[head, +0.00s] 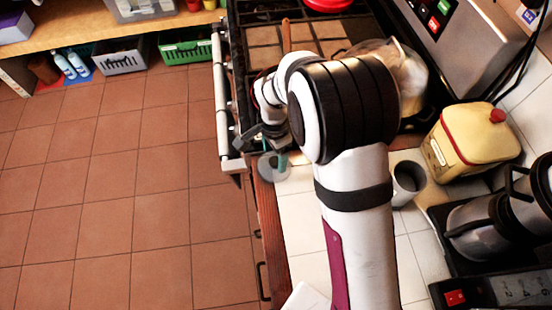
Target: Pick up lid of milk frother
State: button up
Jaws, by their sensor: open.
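My gripper (268,152) is seen from behind, past my own arm, at the left edge of the counter by the stove. It is open, with its fingers pointing down. A round, grey, partly see-through disc (270,172) lies right below the fingers at the counter's edge. It looks like a lid, but I cannot be sure that it is the milk frother's lid. One finger overlaps the disc in the picture, and I cannot tell whether they touch. I cannot make out the milk frother itself for certain; my arm hides part of the counter.
A grey mug (406,187) and a yellow canister with a red cap (470,142) stand right of my arm. Steel jugs (478,231) stand on a black appliance at far right. The stove's rail (222,100) is close left of my gripper. White tiles (300,225) are clear.

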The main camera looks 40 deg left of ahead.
jog(key=shift+f, duration=0.9)
grip_shut()
